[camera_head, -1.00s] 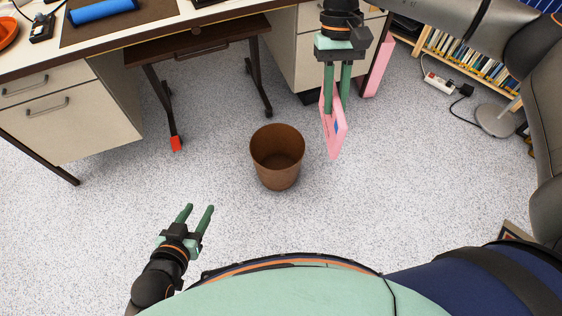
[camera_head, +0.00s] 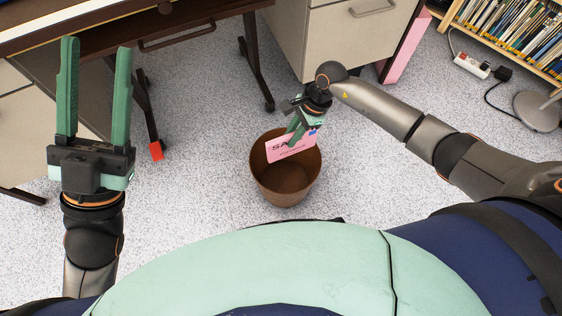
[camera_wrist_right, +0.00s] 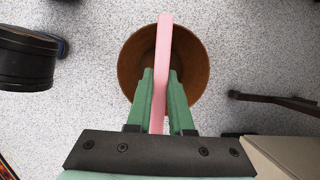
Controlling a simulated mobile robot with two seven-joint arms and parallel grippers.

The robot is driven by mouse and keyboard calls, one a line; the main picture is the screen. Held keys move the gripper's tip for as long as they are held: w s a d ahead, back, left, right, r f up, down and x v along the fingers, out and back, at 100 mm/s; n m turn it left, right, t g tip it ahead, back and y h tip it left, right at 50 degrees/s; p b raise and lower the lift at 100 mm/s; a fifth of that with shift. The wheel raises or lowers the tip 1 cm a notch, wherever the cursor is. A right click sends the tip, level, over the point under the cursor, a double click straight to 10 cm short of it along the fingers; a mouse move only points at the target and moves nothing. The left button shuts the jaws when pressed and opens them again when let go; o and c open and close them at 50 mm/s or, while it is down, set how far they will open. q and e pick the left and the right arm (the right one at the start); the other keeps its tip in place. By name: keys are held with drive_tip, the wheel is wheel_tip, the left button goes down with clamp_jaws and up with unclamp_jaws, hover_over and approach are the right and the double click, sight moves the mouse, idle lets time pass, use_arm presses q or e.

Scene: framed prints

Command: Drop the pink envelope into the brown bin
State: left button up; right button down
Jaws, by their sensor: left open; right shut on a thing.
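The pink envelope (camera_head: 291,147), with dark lettering and a blue mark, is held over the mouth of the brown bin (camera_head: 285,187). My right gripper (camera_head: 296,134) is shut on it. In the right wrist view the envelope (camera_wrist_right: 163,60) is seen edge-on between the green fingers (camera_wrist_right: 159,100), with the round bin (camera_wrist_right: 197,65) open below it. I cannot tell whether the envelope's lower edge dips below the rim. The bin stands upright on the floor and looks empty where its inside shows. My left gripper (camera_head: 94,85) is open and empty, raised at the left.
A bookshelf (camera_head: 520,40), a power strip (camera_head: 471,65) and a round grey base (camera_head: 538,110) are at the right. Speckled floor around the bin is clear.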

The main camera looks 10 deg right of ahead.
drive_tip(key=shift+w+f, duration=0.2)
drive_tip(key=shift+f, duration=0.5)
drive_tip(key=shift+s+f+b, duration=0.1)
drive_tip(key=shift+f+b, duration=0.5)
drive_tip(key=shift+b, duration=0.1)
wheel_tip(320, 180, down, 4)
drive_tip(key=b, duration=0.3)
drive_tip(key=shift+f, duration=0.2)
drive_tip(key=c, duration=0.7)
unclamp_jaws()
drive_tip(key=shift+d+r, duration=0.1)
drive_tip(key=shift+c, duration=0.2)
drive_tip(key=p+v, duration=0.4)
drive_tip(key=v, duration=0.8)
drive_tip(key=shift+r, duration=0.25)
